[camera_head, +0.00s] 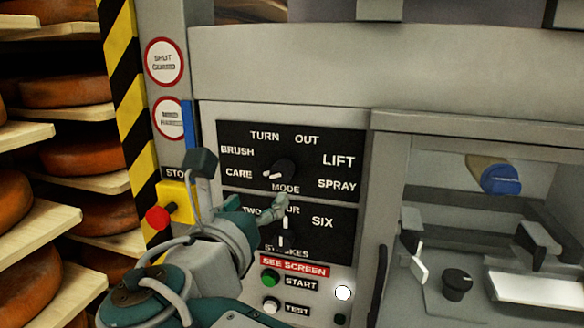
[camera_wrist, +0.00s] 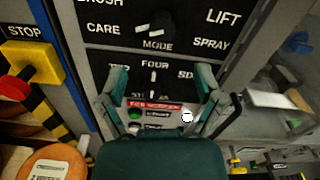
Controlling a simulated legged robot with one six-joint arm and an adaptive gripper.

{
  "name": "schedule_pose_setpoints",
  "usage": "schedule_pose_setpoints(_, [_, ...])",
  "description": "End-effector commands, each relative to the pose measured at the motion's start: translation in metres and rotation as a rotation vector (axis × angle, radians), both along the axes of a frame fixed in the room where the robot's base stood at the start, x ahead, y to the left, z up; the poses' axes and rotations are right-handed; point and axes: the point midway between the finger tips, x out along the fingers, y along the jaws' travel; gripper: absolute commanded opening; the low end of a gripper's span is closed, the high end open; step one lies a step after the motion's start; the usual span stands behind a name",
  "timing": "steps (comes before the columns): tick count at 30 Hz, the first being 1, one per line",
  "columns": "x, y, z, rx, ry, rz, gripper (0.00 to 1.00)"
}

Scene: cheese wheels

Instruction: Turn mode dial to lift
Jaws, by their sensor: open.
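The mode dial (camera_head: 282,170) is a black knob with a white pointer mark on the upper black panel. Its mark points left, toward the CARE side. The dial also shows at the top of the wrist view (camera_wrist: 160,22). The LIFT label (camera_head: 339,160) is at the upper right of the dial. My gripper (camera_head: 258,208) is open and empty, below the mode dial and in front of the strokes panel. In the wrist view its two fingers (camera_wrist: 157,82) stand apart on either side of the strokes dial, with the mode dial beyond them. I cannot tell contact with the panel.
The strokes dial (camera_head: 285,230) is just under the mode dial, partly covered by my gripper. A red stop button (camera_head: 158,217) on a yellow box sticks out at left. Start (camera_head: 270,278) and test (camera_head: 271,305) buttons sit below. Cheese shelves stand left; a machine bay opens right.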

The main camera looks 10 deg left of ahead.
Motion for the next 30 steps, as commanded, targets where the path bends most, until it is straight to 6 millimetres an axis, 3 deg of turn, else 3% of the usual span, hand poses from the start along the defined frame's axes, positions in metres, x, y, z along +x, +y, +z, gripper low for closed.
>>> schedule_pose_setpoints(15, [0.087, -0.009, -0.001, 0.003, 0.003, -0.006, 0.85])
schedule_pose_setpoints(21, [0.102, -0.010, 0.000, 0.005, 0.003, -0.004, 0.85])
schedule_pose_setpoints(29, [0.103, -0.010, 0.000, 0.006, 0.002, -0.002, 0.85])
schedule_pose_setpoints(30, [0.103, -0.010, 0.000, 0.006, 0.002, -0.003, 0.71])
